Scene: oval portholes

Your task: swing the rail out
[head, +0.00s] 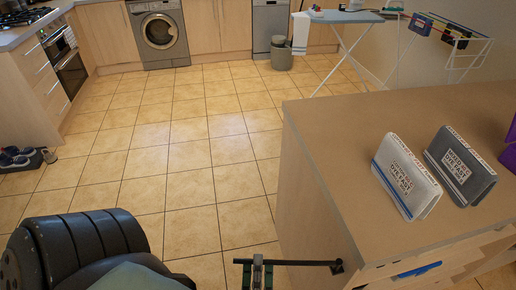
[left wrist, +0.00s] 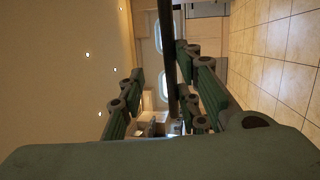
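The rail (head: 300,263) is a thin dark bar at the bottom of the head view. Its right end meets a dark mount on the side of the wooden counter, and its free end points left. My left gripper (head: 262,272) is at the rail, near the free end. In the left wrist view the rail (left wrist: 168,55) runs between the two green fingers of the left gripper (left wrist: 160,95). The fingers stand apart, with a visible gap on the left side of the rail, so the gripper is open around it. My right gripper is not in view.
The wooden counter (head: 340,120) fills the right side, with a white packet (head: 406,176) and a grey packet (head: 460,165) on it. The tiled floor (head: 190,160) left of the counter is clear. A shoe tray (head: 30,165) lies at far left, and a drying rack (head: 450,40) stands behind.

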